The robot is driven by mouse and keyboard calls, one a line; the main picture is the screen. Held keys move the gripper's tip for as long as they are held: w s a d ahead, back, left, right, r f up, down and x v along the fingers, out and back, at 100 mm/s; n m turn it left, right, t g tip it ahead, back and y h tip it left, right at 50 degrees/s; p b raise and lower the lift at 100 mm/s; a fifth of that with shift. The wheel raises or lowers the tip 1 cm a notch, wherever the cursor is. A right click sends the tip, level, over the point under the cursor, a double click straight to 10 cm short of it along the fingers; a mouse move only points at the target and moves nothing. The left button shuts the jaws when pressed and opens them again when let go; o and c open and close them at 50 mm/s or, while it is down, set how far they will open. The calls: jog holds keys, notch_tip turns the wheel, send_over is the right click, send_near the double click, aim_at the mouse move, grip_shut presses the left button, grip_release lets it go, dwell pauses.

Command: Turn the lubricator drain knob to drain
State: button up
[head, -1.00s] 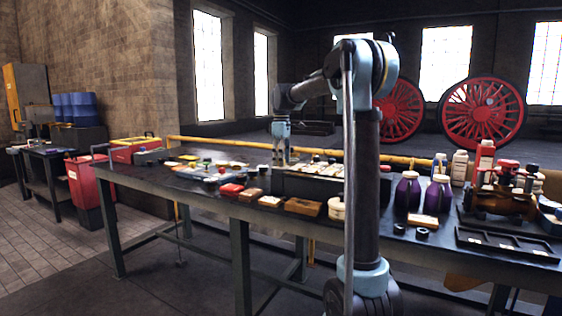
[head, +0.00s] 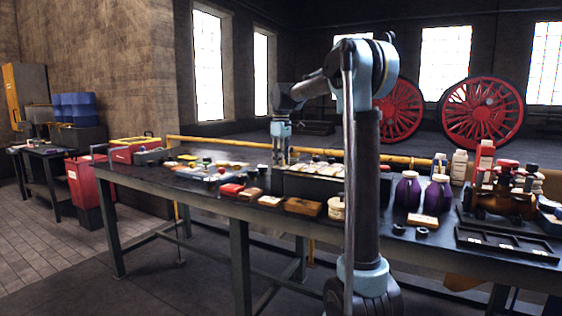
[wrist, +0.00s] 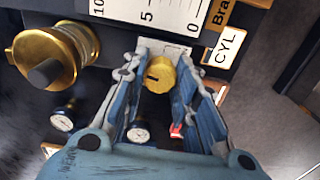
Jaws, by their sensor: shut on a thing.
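My gripper (wrist: 159,85) reaches in from the bottom of the wrist view, its two blue-grey fingers on either side of a small round brass knob (wrist: 160,75). The gripper is shut on this knob. A short dark mark shows on the knob's face. I cannot tell from here which setting the mark points to. A larger brass fitting (wrist: 66,52) with a dark round end sits to the left. In the head view my gripper (head: 281,158) points down over the far side of the long workbench (head: 150,180); the knob is too small to make out there.
White scale plates (wrist: 160,12) and a CYL label (wrist: 226,47) stand just beyond the knob. Small gauges (wrist: 62,121) lie close to the fingers. Purple bottles (head: 407,192), a brass assembly (head: 500,200) and a dark tray (head: 505,243) occupy the bench's right end.

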jog(key=m, duration=0.4)
jog(key=shift+w, duration=0.1)
jog(key=m, duration=0.8)
jog(key=shift+m, duration=1.9)
jog(key=o, duration=1.1)
notch_tip(320, 180, up, 12)
jog(key=shift+f, duration=0.1)
